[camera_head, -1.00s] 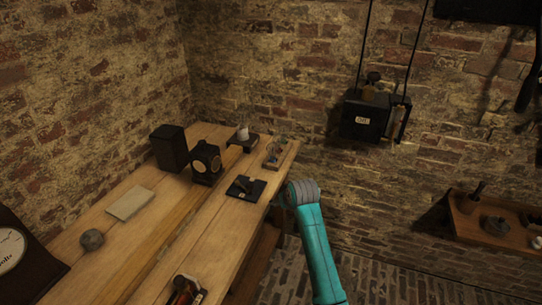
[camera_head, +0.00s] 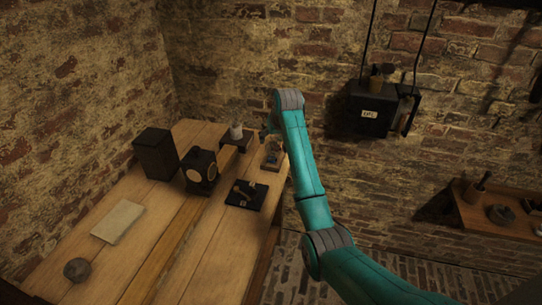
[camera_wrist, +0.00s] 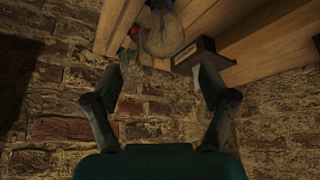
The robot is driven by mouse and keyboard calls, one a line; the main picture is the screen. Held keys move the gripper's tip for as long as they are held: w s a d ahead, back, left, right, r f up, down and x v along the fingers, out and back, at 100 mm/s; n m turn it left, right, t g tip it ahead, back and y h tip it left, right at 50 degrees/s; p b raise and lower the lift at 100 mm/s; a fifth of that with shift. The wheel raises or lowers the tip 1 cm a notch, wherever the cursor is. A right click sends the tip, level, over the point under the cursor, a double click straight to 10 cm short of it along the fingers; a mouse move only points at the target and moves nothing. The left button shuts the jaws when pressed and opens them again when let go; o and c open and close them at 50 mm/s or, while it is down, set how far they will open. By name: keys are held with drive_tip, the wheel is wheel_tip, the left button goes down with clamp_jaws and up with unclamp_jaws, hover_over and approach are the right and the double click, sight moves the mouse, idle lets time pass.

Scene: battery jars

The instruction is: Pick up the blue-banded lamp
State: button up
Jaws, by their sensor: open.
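In the wrist view a clear glass bulb (camera_wrist: 165,38) shows at the top middle, with a greyish-blue part at its upper end. It may be the blue-banded lamp, but the band is not clear. A small red-marked piece (camera_wrist: 134,34) is just left of it. In the head view a small wooden rack (camera_head: 271,166) with tiny bluish items stands at the bench's far right edge. My gripper (camera_wrist: 158,70) is open and empty, its fingertips below the bulb in the picture and apart from it. In the head view my arm largely hides the gripper beside the rack.
A black box (camera_head: 370,108) hangs on the brick wall at right.

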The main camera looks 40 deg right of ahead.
sight(271, 145)
drive_tip(key=shift+a+x, duration=0.2)
drive_tip(key=shift+x, duration=2.9)
drive_tip(key=shift+s+f, duration=0.15)
drive_tip(key=c, duration=1.3)
